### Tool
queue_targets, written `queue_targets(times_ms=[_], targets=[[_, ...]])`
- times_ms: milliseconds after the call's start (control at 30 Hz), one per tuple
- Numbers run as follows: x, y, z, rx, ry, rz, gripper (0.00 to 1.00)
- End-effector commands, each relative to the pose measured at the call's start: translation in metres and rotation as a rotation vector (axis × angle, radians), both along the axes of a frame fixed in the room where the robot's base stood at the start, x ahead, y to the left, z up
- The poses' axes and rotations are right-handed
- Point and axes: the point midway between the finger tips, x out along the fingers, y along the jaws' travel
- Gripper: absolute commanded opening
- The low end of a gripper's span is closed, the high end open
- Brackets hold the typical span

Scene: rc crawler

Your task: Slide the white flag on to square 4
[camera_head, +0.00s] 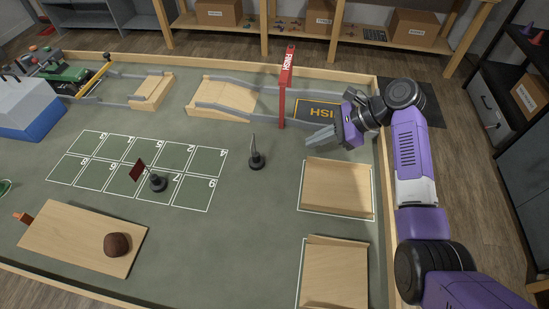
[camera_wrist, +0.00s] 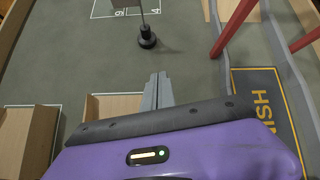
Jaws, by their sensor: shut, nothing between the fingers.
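The white flag (camera_head: 253,145) stands upright on a round black base, just right of the numbered grid and outside square 4. Its cloth looks thin, nearly edge-on. Square 4 (camera_head: 207,161) is the green square at the grid's upper right corner; no object stands on it. In the wrist view the flag's black base (camera_wrist: 147,40) is ahead of my fingers, slightly left of them, with the grid's edge beyond. My gripper (camera_head: 310,140) is shut and empty, right of the flag and apart from it. Its fingers also show in the wrist view (camera_wrist: 159,82).
A red flag (camera_head: 137,171) with a black base stands on the lower grid row. The red finish post (camera_head: 284,88) and ramp (camera_head: 225,98) are behind. Wooden trays (camera_head: 337,186) lie to the right front. The mat between the white flag and my fingers is clear.

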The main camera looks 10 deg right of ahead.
Motion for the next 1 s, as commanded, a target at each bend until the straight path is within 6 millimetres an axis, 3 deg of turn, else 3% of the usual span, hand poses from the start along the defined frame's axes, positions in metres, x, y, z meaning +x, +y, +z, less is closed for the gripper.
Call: queue_targets(times_ms=[100, 367, 800, 1000], targets=[[-0.015, 0.003, 0.0, 0.027, 0.103, -0.02, 0.0], [-0.012, 0.016, -0.015, 0.033, 0.133, -0.042, 0.0], [0.005, 0.073, -0.075, 0.031, 0.129, -0.041, 0.0], [0.014, 0.099, -0.071, 0.031, 0.126, -0.042, 0.0]])
